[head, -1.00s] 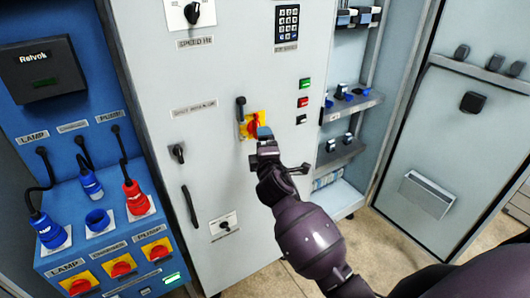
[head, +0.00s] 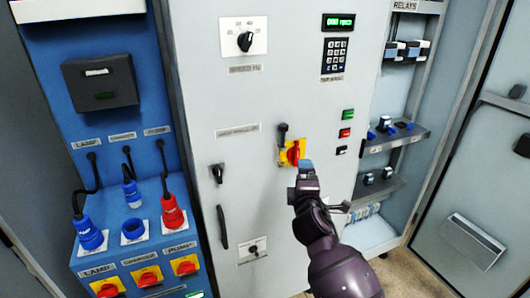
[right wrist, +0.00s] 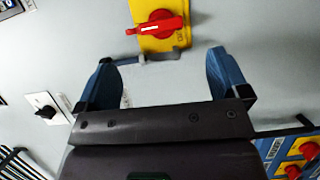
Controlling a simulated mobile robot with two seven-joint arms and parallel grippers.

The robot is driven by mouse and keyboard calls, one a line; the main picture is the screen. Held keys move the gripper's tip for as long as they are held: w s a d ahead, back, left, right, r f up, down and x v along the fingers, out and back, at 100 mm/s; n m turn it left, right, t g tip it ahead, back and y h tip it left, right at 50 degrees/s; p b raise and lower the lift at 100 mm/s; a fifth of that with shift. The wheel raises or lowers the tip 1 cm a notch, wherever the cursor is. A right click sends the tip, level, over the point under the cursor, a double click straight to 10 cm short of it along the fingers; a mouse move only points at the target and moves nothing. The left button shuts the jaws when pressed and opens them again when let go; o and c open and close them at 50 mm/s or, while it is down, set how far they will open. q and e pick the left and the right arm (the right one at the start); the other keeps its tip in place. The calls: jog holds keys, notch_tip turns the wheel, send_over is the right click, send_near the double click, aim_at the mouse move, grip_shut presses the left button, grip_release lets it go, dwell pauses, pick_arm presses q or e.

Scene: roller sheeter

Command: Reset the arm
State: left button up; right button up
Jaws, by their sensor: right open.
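My right gripper (head: 307,168) is in front of the grey cabinet door (head: 255,100), just below and right of the red rotary switch (head: 293,152) on its yellow plate. In the right wrist view the blue fingers of the right gripper (right wrist: 165,75) are spread wide with nothing between them. There the red switch (right wrist: 158,25) lies ahead of the fingertips, its handle about level across the yellow plate. I see no contact between fingers and switch. My left gripper is not in view.
A blue panel (head: 95,200) with plugs and red switches stands at the left. A keypad (head: 338,57) and small buttons (head: 346,132) are on the door near my right gripper. An open relay shelf (head: 395,137) and another cabinet door (head: 485,190) are at the right.

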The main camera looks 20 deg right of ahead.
pick_arm(q)
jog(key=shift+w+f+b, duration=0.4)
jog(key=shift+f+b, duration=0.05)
jog(key=shift+b, duration=0.55)
pick_arm(e)
jog(key=s+a+f+m+g+y, duration=0.1)
jog(key=s+f+m, duration=0.5)
jog(key=s+f, duration=0.6)
jog(key=s+a+f+m+g+y, duration=0.2)
jog(key=s+f+m+g+y, duration=0.2)
jog(key=s+f, duration=0.9)
jog(key=s+m+y, duration=0.1)
jog(key=s+m, duration=0.1)
jog(key=s, duration=0.1)
jog(key=shift+a+f+m, duration=0.2)
jog(key=shift+a+m, duration=0.05)
jog(key=shift+m, duration=0.15)
